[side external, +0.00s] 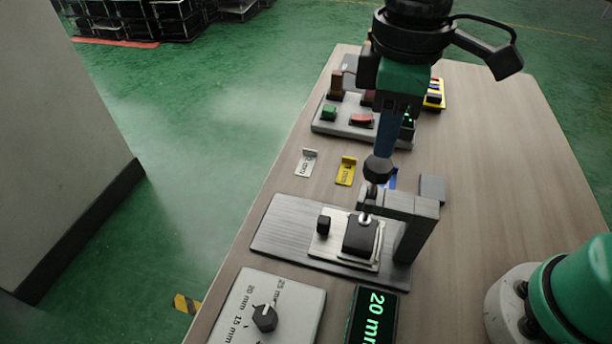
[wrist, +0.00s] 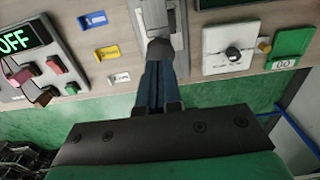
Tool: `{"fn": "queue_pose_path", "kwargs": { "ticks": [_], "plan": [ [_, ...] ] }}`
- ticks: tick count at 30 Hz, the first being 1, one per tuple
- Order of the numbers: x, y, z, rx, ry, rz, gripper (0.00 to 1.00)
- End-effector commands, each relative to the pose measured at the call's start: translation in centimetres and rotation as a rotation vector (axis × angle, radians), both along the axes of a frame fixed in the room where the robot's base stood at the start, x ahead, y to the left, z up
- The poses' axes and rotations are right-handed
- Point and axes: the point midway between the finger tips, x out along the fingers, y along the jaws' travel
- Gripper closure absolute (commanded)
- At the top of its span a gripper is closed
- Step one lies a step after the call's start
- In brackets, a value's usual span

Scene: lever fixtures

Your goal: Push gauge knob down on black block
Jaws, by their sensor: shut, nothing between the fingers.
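The dark, rounded gauge knob (side external: 378,169) tops a thin metal stem over the black block (side external: 359,240) in the side view. The block sits on a light metal plate on the grey fixture base (side external: 285,232). The stem's tip is at or just above the block's top; contact is unclear. My gripper (side external: 382,152) is shut and empty, its blue fingers pointing down with their tips at the top of the knob, seemingly touching it. In the wrist view the knob (wrist: 160,48) shows at the ends of the shut fingers, and the block is hidden.
A grey upright bracket (side external: 416,230) stands right of the stem. A dial panel (side external: 265,308) and a "20 mm" display (side external: 373,318) are in front. Yellow (side external: 346,170) and grey (side external: 308,162) tags lie behind, near a button panel (side external: 345,123). The table's right side is clear.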

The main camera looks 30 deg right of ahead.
Motion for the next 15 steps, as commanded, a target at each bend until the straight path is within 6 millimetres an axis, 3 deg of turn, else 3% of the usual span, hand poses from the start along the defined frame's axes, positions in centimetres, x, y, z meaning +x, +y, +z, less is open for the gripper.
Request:
{"fn": "queue_pose_path", "kwargs": {
  "ticks": [15],
  "plan": [
    [0.0, 0.0, 4.6, 0.0, 0.0, 0.0, 1.0]
  ]
}}
